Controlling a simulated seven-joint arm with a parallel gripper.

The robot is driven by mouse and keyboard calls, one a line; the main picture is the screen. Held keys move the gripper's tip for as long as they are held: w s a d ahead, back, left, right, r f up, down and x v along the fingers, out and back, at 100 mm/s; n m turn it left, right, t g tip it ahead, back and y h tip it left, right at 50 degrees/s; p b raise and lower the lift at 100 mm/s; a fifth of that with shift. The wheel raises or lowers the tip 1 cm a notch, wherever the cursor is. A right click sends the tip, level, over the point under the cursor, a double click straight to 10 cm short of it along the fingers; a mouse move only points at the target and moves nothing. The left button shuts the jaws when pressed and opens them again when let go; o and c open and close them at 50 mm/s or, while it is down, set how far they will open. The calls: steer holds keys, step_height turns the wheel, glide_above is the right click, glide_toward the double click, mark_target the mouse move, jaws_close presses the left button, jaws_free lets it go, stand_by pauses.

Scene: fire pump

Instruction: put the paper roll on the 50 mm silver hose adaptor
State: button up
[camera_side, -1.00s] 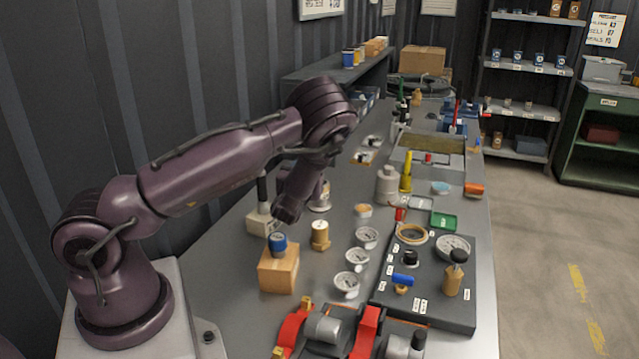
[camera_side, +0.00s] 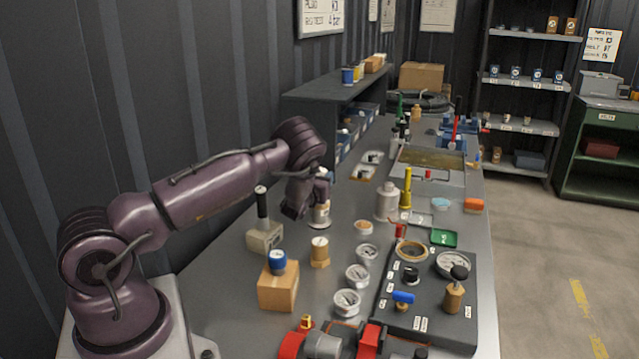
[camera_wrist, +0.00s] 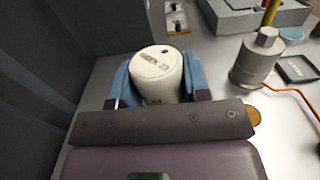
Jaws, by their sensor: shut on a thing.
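A white cylinder with a printed label and a small dark mark on its top (camera_wrist: 157,75) sits between my blue finger pads in the wrist view; it looks like the paper roll. My gripper (camera_wrist: 158,88) is shut on it. In the side view my gripper (camera_side: 318,190) is low over the bench's left part, and the pale cylinder (camera_side: 321,215) shows partly below it. I cannot tell whether it touches the bench. A silver-grey stepped cylinder (camera_side: 387,203), possibly the hose adaptor, stands upright to the right, apart from my gripper; it also shows in the wrist view (camera_wrist: 256,62).
A black-handled stamp-like block (camera_side: 264,233), a wooden block with a blue cap (camera_side: 279,290) and a brass fitting (camera_side: 320,254) stand nearer. Several gauges (camera_side: 357,276) line the bench beside a dark panel (camera_side: 430,318). A yellow upright (camera_side: 406,187) stands behind the silver cylinder.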

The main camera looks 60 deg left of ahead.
steer(key=shift+f, duration=0.5)
steer(key=shift+f, duration=0.2)
steer(key=o, duration=0.9)
steer(key=shift+o, duration=0.2)
steer(key=shift+r, duration=0.1)
